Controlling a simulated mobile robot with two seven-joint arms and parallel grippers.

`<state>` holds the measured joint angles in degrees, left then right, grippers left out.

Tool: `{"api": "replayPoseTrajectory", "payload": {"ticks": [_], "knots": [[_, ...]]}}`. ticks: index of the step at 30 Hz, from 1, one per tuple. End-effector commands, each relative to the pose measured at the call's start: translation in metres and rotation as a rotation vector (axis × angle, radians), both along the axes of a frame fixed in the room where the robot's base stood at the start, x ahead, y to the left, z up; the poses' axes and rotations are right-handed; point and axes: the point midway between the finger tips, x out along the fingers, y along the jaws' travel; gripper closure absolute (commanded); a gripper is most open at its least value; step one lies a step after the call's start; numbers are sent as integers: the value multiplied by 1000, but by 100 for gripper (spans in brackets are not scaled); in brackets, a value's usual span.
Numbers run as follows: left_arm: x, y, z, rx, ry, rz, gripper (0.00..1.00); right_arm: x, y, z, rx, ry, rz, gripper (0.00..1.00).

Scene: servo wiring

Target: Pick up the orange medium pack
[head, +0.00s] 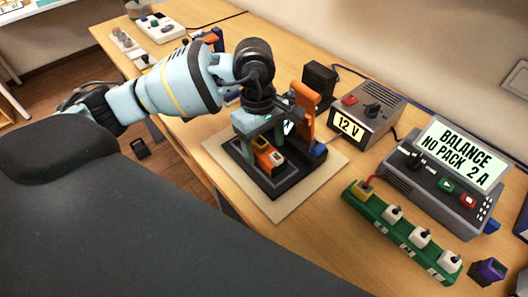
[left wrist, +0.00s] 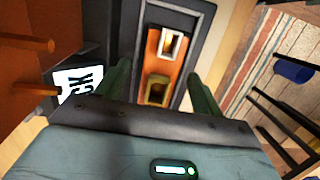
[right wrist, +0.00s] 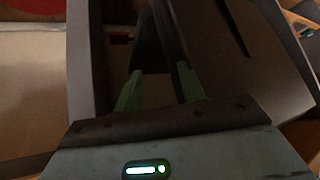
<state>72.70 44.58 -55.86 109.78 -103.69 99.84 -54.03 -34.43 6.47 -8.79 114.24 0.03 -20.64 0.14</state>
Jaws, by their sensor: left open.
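The orange pack (head: 266,155) lies in a black tray (head: 289,187), with a yellow and a white connector on top. It also shows in the left wrist view (left wrist: 162,67). My left gripper (head: 264,138) is above the tray, pointing down at the pack. Its green fingers (left wrist: 158,80) are open, one on each side of the pack, with gaps visible beside it. Whether the fingertips are down at the pack's height is hard to tell. My right gripper (right wrist: 158,80) is outside the head view. In its wrist view its fingers are apart, near dark grey surfaces.
An orange upright (head: 307,106) stands at the tray's back right. Behind it are a black block (head: 320,80) and a grey 12 V box (head: 367,112). A balance charger (head: 440,190) reads NO PACK. A green power strip (head: 398,232) and a purple-topped pack (head: 488,271) are at right.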

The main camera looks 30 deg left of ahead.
Motion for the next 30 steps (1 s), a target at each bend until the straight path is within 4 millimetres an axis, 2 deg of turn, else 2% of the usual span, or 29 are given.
{"api": "replayPoseTrajectory", "payload": {"ticks": [9, 24, 30], "knots": [[0, -1, -6, 0, -1, 0, 33, -7, -1, -5, -2, 17, -1, 60], [0, -1, -5, -1, -3, 0, 95, -7, 0, -3, -1, 14, -1, 60], [0, -1, -5, -1, -3, 0, 96, -5, 0, -2, -1, 9, 0, 60]]}}
